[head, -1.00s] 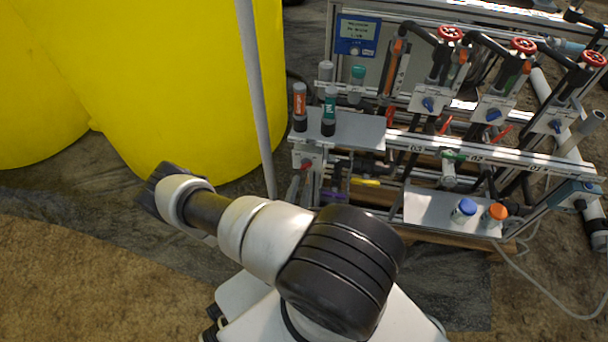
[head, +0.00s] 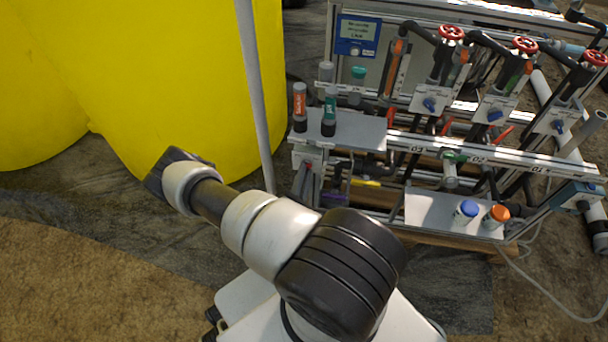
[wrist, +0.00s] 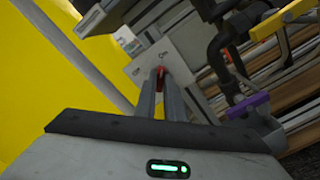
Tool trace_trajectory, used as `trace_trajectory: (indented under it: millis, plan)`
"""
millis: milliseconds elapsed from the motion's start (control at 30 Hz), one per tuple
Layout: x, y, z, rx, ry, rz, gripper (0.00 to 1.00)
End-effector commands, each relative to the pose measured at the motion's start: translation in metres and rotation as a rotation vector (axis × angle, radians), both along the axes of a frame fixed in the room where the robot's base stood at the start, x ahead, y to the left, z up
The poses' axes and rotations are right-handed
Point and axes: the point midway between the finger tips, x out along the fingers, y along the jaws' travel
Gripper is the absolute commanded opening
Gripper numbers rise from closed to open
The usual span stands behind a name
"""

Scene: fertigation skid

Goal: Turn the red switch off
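The red switch (wrist: 161,72) sits on a pale plate (wrist: 142,73) marked "On" and "Off" in the wrist view. Only a small red part of it shows between the fingertips, so which mark it points to cannot be told. My gripper (wrist: 163,80) has its two grey fingers close together, one on each side of the red switch, and looks shut on it. In the head view the red switch (head: 309,166) is a small red spot below the left grey shelf. The body of my gripper is hidden there behind my arm.
A large yellow tank (head: 180,90) and a grey pole (head: 256,100) stand left of the switch. A purple handle (wrist: 248,105) and a yellow handle (wrist: 283,18) are close on its right. Bottles stand on the shelf (head: 350,130) above it.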

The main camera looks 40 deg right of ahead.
Motion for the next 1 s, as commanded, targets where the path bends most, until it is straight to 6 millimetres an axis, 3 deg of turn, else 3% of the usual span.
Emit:
trace_trajectory:
  millis: [467,1000]
  plan:
    - [0.0003,0.0009,0.0010,-0.091,0.105,0.003,0.00]
    - [0.0001,0.0013,0.0006,-0.412,0.480,0.003,0.00]
